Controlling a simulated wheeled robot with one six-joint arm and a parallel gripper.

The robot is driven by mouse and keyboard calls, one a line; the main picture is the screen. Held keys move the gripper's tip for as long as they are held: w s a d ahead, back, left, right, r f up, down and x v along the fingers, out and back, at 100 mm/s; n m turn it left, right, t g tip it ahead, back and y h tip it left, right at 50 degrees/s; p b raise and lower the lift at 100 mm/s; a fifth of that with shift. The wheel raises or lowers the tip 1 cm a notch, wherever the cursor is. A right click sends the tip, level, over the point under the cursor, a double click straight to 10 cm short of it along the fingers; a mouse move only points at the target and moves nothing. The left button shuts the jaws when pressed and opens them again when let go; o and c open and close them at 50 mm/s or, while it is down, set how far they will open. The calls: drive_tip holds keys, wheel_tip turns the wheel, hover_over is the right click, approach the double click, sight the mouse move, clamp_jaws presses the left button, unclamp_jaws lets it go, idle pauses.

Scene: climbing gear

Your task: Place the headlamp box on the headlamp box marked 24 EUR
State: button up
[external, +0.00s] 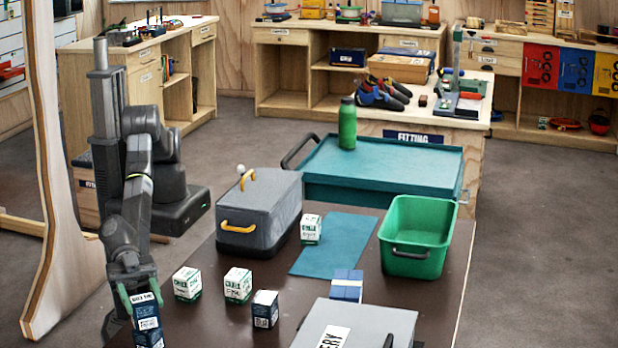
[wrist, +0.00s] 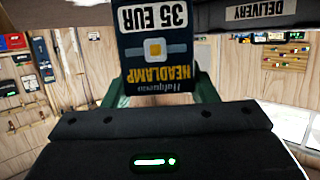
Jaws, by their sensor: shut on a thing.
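My gripper (external: 141,294) is shut on a dark blue headlamp box (external: 146,312), at the lower left of the external view. In the wrist view the held headlamp box (wrist: 155,50) appears upside down and reads "HEADLAMP" and "35 EUR", with a green finger on each side. A second dark blue box (external: 149,340) is directly below the held one, cut off by the frame edge. I cannot tell whether the two touch, and its price is not readable. Another dark box with a white top (external: 265,310) stands to the right; its print is too small to read.
White-and-green boxes (external: 187,284) (external: 238,286) (external: 311,229) stand on the brown table (external: 215,325). A grey lidded case (external: 258,212), blue mat (external: 335,245), green bin (external: 416,238), blue-and-white box (external: 347,287) and grey delivery box (external: 375,320) are farther right.

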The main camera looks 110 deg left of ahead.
drive_tip(key=o, duration=1.1)
drive_tip(key=shift+f, duration=0.1)
drive_tip(key=b+v, duration=0.1)
drive_tip(key=v, duration=0.5)
drive_tip(key=b+v, duration=0.1)
drive_tip(key=v, duration=0.5)
drive_tip(key=shift+r, duration=0.25)
drive_tip(key=o, duration=0.6)
drive_tip(key=shift+r, duration=0.1)
